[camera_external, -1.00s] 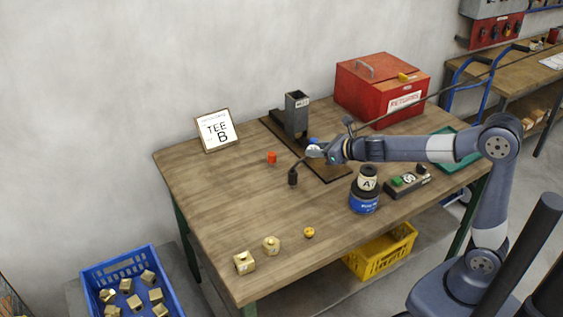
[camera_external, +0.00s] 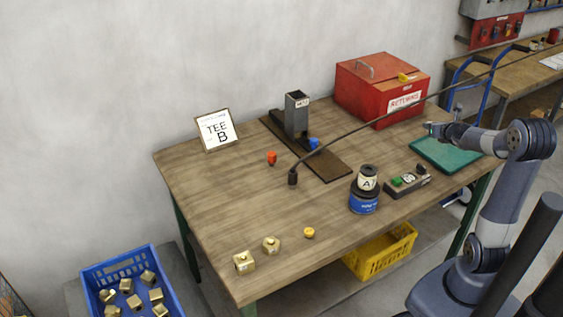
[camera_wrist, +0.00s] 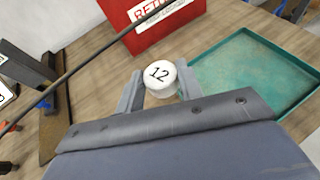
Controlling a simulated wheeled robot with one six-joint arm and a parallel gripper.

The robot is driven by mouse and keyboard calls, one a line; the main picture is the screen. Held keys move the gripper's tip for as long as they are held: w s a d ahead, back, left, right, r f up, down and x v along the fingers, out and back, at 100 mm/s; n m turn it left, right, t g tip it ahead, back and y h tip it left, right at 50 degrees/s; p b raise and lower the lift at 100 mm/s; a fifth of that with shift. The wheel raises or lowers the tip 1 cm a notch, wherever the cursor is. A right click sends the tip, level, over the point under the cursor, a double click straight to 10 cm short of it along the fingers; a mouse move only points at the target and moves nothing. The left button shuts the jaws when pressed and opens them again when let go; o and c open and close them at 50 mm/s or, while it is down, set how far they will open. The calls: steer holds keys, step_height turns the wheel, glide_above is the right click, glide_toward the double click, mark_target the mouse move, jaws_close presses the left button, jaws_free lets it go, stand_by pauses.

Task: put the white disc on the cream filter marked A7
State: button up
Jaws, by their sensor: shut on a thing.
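My gripper (camera_external: 436,129) is over the far edge of the green tray at the table's right. In the wrist view my gripper (camera_wrist: 160,84) is shut on a white round piece (camera_wrist: 159,75) with "12" on its top. The piece lies between both fingers, and its lower part is hidden. I cannot tell whether this is the white disc. A dark canister with a cream band marked "A" (camera_external: 367,182) stands on a blue tin (camera_external: 363,203) in the external view. I see no thing clearly marked A7.
The green tray (camera_external: 450,155) looks empty; its rim also shows in the wrist view (camera_wrist: 216,45). A red returns box (camera_external: 360,90) stands behind it. A thin dark boom (camera_external: 400,103) crosses above the table. A button box (camera_external: 408,182) sits beside the tin. The table's left-middle is mostly clear.

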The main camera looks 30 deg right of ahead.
steer(key=s+d+m+g+h, duration=0.2)
steer(key=s+d+m+h, duration=0.1)
steer(key=s+d, duration=0.6)
steer(key=w+a+r+n+t+y+p, duration=0.1)
steer(key=w+a+r+n+y+p, duration=0.15)
steer(key=a, duration=0.45)
steer(key=w+a+r+n+t+y+p, duration=0.1)
steer(key=w+a+r+n+y, duration=0.25)
steer(key=a, duration=0.45)
steer(key=w+a+r+n+t+y+p, duration=0.1)
steer(key=w+a+r+n+y+p, duration=0.15)
steer(key=a, duration=0.45)
steer(key=n+g+y+p, duration=0.2)
steer(key=n+g+y, duration=0.2)
steer(key=n+y, duration=0.45)
glide_above(373, 170)
step_height(373, 170, down, 4)
steer(key=shift+r+y, duration=0.15)
steer(key=shift+y, duration=0.15)
steer(key=shift+f+b, duration=0.5)
steer(key=shift+f, duration=1.6)
